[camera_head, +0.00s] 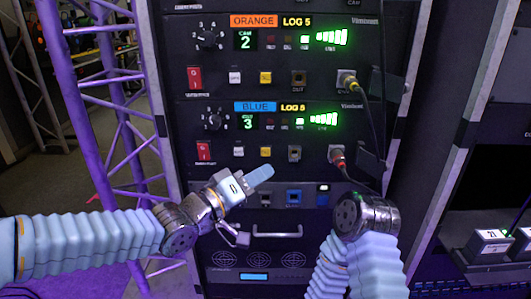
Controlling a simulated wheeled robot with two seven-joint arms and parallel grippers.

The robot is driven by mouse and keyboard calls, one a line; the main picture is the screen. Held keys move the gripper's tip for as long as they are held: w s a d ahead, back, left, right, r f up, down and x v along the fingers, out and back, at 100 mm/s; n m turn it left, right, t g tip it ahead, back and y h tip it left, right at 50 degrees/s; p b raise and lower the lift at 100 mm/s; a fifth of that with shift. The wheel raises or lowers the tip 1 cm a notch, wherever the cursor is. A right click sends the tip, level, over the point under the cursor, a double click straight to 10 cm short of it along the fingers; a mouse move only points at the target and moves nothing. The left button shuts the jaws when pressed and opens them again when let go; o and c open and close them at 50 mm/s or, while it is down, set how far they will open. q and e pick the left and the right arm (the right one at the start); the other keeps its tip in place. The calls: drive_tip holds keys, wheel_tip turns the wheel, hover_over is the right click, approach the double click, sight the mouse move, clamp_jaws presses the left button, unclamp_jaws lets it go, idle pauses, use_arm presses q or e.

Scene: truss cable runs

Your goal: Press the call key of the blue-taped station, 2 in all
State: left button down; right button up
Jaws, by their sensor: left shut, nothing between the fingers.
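The blue-taped station (255,107) is the lower of two rack panels, with a green display (248,123) reading 3 and lit green bars. It has a red rocker switch (204,151), a white key (238,152) and a yellow key (267,152); the key lettering is too small to read. My left gripper (262,174) is shut and empty, its light-blue fingertips just below the yellow key in the picture. Contact with the panel cannot be told. My right wrist (365,214) is at the lower right; its fingers are hidden.
The orange-taped station (254,21), showing 2, sits above with similar keys. A cable with a red plug (337,156) hangs right of the blue station's keys. Below are a strip with several buttons (294,197) and a drawer handle (277,233). A purple truss (75,110) stands left.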

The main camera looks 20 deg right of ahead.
drive_tip(key=shift+c, duration=0.4)
clamp_jaws()
idle(1.2)
